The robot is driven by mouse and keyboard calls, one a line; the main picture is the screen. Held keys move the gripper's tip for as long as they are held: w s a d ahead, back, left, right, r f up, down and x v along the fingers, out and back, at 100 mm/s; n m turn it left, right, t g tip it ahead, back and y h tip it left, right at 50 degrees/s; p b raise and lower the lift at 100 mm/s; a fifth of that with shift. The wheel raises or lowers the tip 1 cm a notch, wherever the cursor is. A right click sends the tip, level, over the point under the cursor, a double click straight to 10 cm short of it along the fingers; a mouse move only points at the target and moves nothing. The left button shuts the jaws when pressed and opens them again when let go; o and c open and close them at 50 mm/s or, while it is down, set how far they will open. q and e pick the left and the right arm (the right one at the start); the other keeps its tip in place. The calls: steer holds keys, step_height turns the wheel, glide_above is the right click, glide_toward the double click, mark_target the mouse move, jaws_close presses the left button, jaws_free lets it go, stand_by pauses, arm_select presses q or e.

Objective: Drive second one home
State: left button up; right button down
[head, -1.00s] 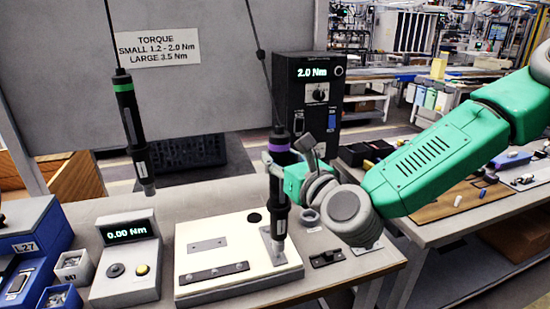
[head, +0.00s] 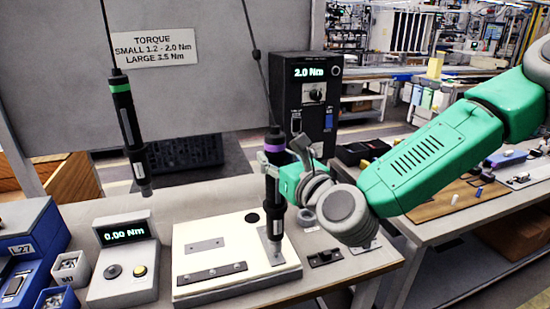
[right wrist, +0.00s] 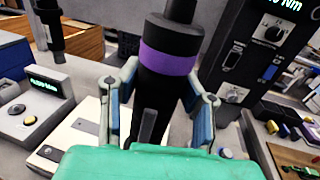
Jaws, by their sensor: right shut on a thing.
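My right gripper (head: 274,164) is shut on the black screwdriver with the purple band (head: 275,190), which hangs from a cable. The right wrist view shows this screwdriver (right wrist: 168,60) between the two fingers. It is nearly upright, its lower end over a metal plate at the right side of the white fixture board (head: 215,262). Whether its tip touches a screw is hidden. A dark bar (head: 212,272) with several screw heads lies along the board's front, and a grey plate (head: 205,246) lies behind it. My left gripper is not in view.
A green-banded screwdriver (head: 130,135) hangs at the left. A torque display reading 0.00 Nm (head: 125,234) stands left of the board. The black controller (head: 308,100) behind reads 2.0 Nm. Small bins (head: 72,268) stand at the left, and a black bracket (head: 325,257) lies to the right.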

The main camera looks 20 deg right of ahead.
steer(key=shift+d+f, duration=0.1)
steer(key=shift+d, duration=0.5)
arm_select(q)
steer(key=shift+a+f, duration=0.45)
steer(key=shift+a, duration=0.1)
arm_select(e)
steer(key=shift+a, duration=0.55)
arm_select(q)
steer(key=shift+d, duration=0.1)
arm_select(e)
steer(key=shift+d, duration=0.1)
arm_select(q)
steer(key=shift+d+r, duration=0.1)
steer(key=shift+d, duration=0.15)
arm_select(e)
steer(key=shift+d, duration=0.35)
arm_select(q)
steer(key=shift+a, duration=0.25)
arm_select(e)
steer(key=shift+a, duration=0.3)
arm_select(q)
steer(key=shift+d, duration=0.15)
arm_select(e)
steer(key=shift+d, duration=0.2)
